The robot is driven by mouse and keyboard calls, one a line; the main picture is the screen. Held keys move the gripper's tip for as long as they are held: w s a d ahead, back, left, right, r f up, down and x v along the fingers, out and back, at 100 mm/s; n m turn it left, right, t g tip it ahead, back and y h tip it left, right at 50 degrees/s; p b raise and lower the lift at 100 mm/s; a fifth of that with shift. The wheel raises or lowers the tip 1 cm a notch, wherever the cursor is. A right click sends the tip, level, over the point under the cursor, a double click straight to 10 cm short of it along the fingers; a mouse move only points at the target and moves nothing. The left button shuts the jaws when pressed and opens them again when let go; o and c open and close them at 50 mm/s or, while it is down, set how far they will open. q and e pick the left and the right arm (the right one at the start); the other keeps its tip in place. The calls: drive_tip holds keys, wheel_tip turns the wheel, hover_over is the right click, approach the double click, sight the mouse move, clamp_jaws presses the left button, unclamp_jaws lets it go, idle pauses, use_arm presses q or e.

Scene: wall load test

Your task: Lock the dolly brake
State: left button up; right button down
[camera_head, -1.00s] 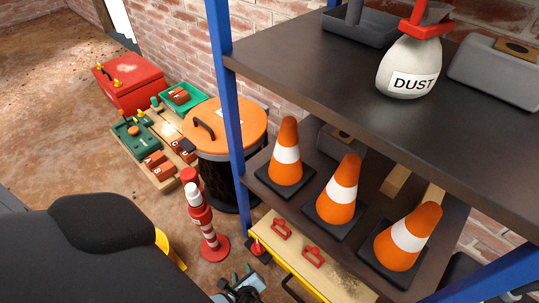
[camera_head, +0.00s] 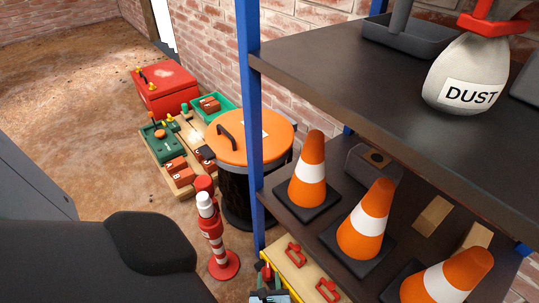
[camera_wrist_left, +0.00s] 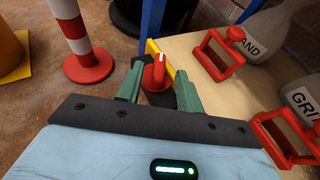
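A red brake knob with a white line and a dark base stands at the corner of the wooden dolly deck (camera_wrist_left: 215,98), which has a yellow edge; the knob (camera_wrist_left: 154,74) is upright in the left wrist view. My left gripper (camera_wrist_left: 158,85) is open, its green fingers on either side of the knob, with no clear contact. In the head view the left gripper (camera_head: 268,290) shows at the bottom edge, partly cut off, by the dolly corner (camera_head: 283,258). My right gripper is not in view.
A red-and-white post (camera_head: 216,243) stands left of the dolly. A blue shelf upright (camera_head: 249,130) rises close by. Shelves with orange cones (camera_head: 308,170) hang over the dolly. Bags with red handles (camera_wrist_left: 270,35) sit on the deck. An orange-lidded bin (camera_head: 250,136) stands behind.

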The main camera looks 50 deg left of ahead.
sight(268, 272)
use_arm(q)
drive_tip(key=shift+b+x, duration=0.35)
drive_tip(key=shift+x, duration=1.05)
drive_tip(key=shift+c, duration=0.3)
clamp_jaws()
